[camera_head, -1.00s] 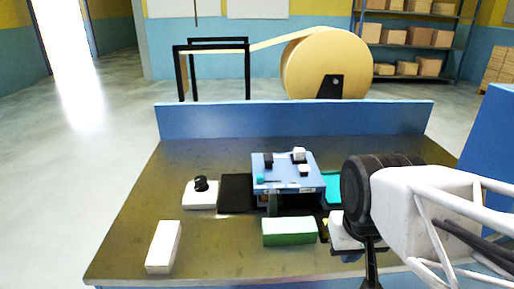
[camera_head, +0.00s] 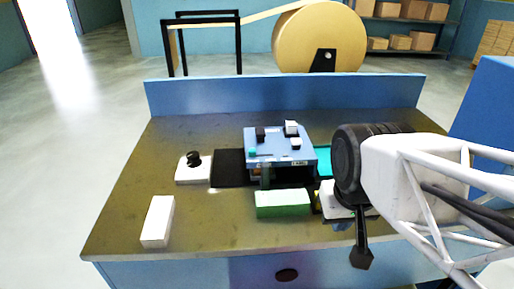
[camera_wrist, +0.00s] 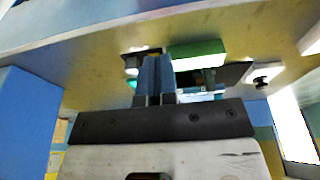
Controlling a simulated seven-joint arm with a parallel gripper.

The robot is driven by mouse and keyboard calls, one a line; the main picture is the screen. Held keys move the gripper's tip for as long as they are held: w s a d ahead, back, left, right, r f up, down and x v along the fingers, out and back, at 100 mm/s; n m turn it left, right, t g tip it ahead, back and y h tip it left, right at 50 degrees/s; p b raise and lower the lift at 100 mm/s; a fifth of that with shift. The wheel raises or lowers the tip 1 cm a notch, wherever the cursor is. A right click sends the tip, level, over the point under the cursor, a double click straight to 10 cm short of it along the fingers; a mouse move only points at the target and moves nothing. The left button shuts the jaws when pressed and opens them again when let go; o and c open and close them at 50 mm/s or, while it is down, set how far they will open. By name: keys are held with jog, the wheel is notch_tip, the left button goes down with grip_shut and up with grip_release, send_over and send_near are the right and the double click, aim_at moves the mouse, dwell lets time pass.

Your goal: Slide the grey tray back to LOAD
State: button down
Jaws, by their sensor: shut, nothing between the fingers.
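A blue machine (camera_head: 265,147) with small black, white and teal parts on top stands mid-table in the head view. A dark flat panel (camera_head: 228,168) lies at its left side and a teal panel (camera_head: 324,160) at its right. I cannot make out the grey tray or a LOAD label for sure; the space under the machine is dark. My gripper (camera_wrist: 160,60) shows in the wrist view with its two blue-grey fingers together and empty. It is beside the green block (camera_wrist: 196,52), on that block's right side in the head view, where my arm hides much of it.
The green block (camera_head: 283,204) stands in front of the machine. A white box with a black knob (camera_head: 194,166) and a white block (camera_head: 157,221) are to the left. A blue rear wall (camera_head: 285,95) bounds the table. The left front of the tabletop is mostly clear.

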jog(key=c, duration=1.2)
grip_release()
jog(key=shift+w+r, duration=0.1)
jog(key=shift+w, duration=0.15)
jog(key=shift+o, duration=0.2)
jog(key=shift+w+a+n, duration=0.1)
jog(key=shift+w+n, duration=0.15)
jog(key=shift+n, duration=0.05)
jog(key=n+g, duration=0.3)
jog(key=n, duration=1.4)
send_over(266, 172)
jog(key=f, duration=0.3)
jog(key=shift+w+d, duration=0.2)
jog(key=shift+d, duration=0.05)
jog(key=shift+w+a+f+n, duration=0.25)
jog(key=shift+w+n, duration=0.05)
jog(key=shift+w, duration=0.15)
jog(key=shift+f, duration=3.9)
